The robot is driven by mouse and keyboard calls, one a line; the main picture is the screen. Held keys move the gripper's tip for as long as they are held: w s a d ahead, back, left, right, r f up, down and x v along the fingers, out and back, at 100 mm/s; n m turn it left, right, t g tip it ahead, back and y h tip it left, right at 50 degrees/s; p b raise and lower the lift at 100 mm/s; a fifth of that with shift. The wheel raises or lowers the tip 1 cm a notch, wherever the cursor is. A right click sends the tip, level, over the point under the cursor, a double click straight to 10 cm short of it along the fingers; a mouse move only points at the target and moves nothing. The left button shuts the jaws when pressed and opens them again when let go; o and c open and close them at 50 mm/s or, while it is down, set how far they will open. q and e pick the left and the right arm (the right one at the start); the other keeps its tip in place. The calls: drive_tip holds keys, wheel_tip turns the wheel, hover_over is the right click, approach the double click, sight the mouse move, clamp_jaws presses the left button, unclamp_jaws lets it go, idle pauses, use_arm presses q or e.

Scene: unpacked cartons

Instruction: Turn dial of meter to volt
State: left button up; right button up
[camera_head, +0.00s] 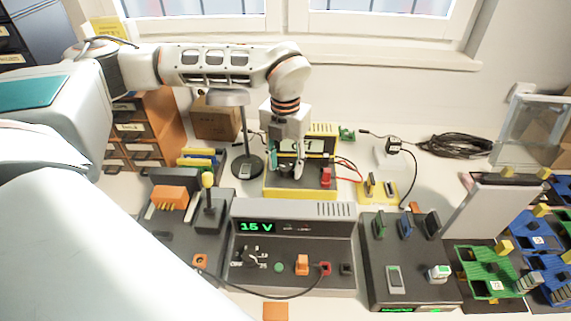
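The meter (327,191) is a dark-faced box with a yellow case and red leads, standing at the back middle of the bench. My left gripper (287,168) points down over the left-middle part of its face. Its fingers are apart, with a gap between them. The dial is largely hidden by the fingers, so I cannot tell its setting or whether the fingers touch it. My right gripper is not in view.
A grey power supply (300,212) reading "15 V" stands in front of the meter. A lamp stand (249,166) is close on the left. A dark switch box (405,255) stands to the right front. A coiled black cable (455,146) lies at the back right.

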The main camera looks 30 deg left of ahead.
use_arm(q)
drive_tip(key=shift+f, duration=0.1)
drive_tip(key=c, duration=1.1)
drive_tip(key=shift+c, duration=0.2)
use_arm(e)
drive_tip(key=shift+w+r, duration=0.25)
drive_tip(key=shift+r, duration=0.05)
